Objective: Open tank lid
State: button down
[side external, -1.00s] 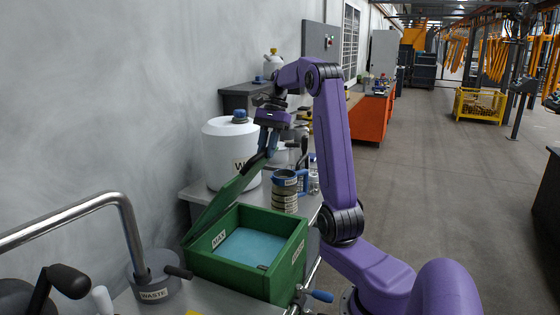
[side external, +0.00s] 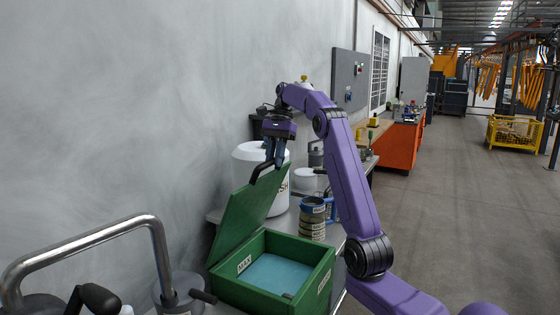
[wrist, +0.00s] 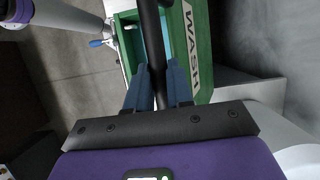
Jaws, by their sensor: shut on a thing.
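The green tank (side external: 237,291) stands on the bench with pale blue liquid inside and a MAX label on its inner wall. Its green lid (side external: 246,215) is raised steeply, hinged along the tank's left side, with the opening uncovered. My gripper (side external: 274,160) is shut on the dark lid handle (side external: 262,168) at the lid's upper edge. In the wrist view the blue fingers (wrist: 156,88) sit on both sides of the black handle (wrist: 151,40), and the lid's WASH label (wrist: 190,35) shows beside it.
A white drum (side external: 247,158) stands behind the lid, close to my gripper. Blue-rimmed stacked sieves (side external: 312,222) stand behind the tank. A bent metal pipe (side external: 155,240) and a waste container (side external: 180,292) are at the front left. The wall borders the bench's left side.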

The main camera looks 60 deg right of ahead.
jog(key=shift+w+a+f, duration=0.15)
jog(key=shift+w, duration=0.25)
jog(key=shift+w+a+f, duration=0.1)
jog(key=shift+w+a, duration=0.05)
jog(key=shift+w, duration=0.3)
jog(key=c, duration=1)
grip_release()
jog(key=shift+g, duration=0.3)
jog(key=shift+d+r, duration=0.1)
jog(key=shift+d+r, duration=0.1)
jog(key=shift+d, duration=0.05)
jog(key=shift+s, duration=0.25)
